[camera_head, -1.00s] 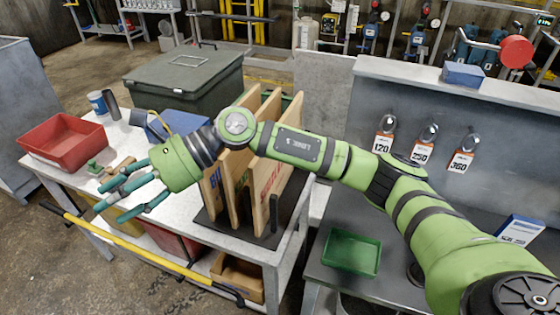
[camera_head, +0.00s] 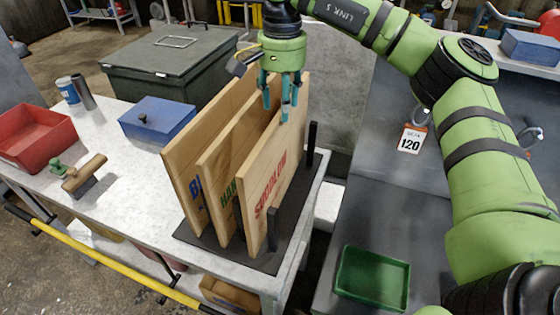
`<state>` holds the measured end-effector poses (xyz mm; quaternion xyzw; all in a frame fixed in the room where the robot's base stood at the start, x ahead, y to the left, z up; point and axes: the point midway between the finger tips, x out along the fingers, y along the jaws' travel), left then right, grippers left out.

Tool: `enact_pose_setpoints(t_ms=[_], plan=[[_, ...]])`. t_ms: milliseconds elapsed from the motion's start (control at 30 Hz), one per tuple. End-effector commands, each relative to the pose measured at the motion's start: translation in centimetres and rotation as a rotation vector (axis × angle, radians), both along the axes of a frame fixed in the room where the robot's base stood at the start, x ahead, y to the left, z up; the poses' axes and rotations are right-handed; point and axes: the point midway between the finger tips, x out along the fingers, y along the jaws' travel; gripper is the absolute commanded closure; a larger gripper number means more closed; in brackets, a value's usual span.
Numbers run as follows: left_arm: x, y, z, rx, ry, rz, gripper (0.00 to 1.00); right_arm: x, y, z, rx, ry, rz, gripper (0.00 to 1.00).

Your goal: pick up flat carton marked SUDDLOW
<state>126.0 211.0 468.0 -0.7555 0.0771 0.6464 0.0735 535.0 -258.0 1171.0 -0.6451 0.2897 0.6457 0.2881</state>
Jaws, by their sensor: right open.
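The flat carton marked SUDDLOW (camera_head: 277,172) stands upright on edge in a black rack (camera_head: 228,252), the rightmost of three flat cartons. Its red lettering faces right. My right gripper (camera_head: 279,108) points down, fingers apart and empty, over the upper part of the cartons. Its fingers overlap the top edge of the SUDDLOW carton in the picture. I cannot tell whether they touch it. Left of it stand a carton with green letters beginning HAN (camera_head: 222,185) and one with a blue letter B (camera_head: 180,175). My left gripper is not in view.
A blue box (camera_head: 157,119), a red bin (camera_head: 30,138), a brush (camera_head: 84,175), a green stamp (camera_head: 60,168) and a cup (camera_head: 68,90) share the table. A dark green chest (camera_head: 165,65) stands behind. A green tray (camera_head: 372,279) lies on the right bench. Black posts (camera_head: 311,146) flank the rack.

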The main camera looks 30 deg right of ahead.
Motion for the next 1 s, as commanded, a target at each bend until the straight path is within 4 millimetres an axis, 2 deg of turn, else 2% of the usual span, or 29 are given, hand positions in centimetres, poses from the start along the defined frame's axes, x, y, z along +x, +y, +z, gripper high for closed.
enact_pose_setpoints(t_ms=[33,200,300,433,600,700,833,867,900,967,1000], plan=[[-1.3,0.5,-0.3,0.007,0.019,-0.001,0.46,0.0,0.0,-0.6,0.0,0.001,-0.001,0.5],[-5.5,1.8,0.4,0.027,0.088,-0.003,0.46,0.0,-0.1,-2.0,-0.001,0.004,-0.002,0.5],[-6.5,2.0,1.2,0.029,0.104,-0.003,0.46,0.0,-0.2,-3.1,-0.001,0.004,-0.002,0.5],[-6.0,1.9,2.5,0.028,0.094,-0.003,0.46,0.1,-0.4,-5.1,0.0,0.006,-0.001,0.5],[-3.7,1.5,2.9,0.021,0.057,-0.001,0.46,0.2,-0.4,-7.0,0.001,0.002,-0.002,0.5],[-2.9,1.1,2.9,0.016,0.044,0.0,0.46,0.2,-0.4,-7.3,0.001,0.001,-0.002,0.5],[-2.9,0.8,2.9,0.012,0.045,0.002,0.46,0.2,-0.4,-7.3,0.001,0.0,-0.002,0.5],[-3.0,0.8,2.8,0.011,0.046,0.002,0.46,0.2,-0.4,-7.3,0.001,0.0,-0.002,0.54],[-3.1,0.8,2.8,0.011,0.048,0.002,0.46,0.2,-0.3,-7.3,0.001,0.0,-0.002,0.7],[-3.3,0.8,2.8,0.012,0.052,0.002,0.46,0.2,-0.3,-7.3,0.002,0.001,-0.002,0.94],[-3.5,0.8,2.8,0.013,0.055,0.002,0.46,0.2,-0.3,-7.3,0.002,0.001,-0.002,1.0]])
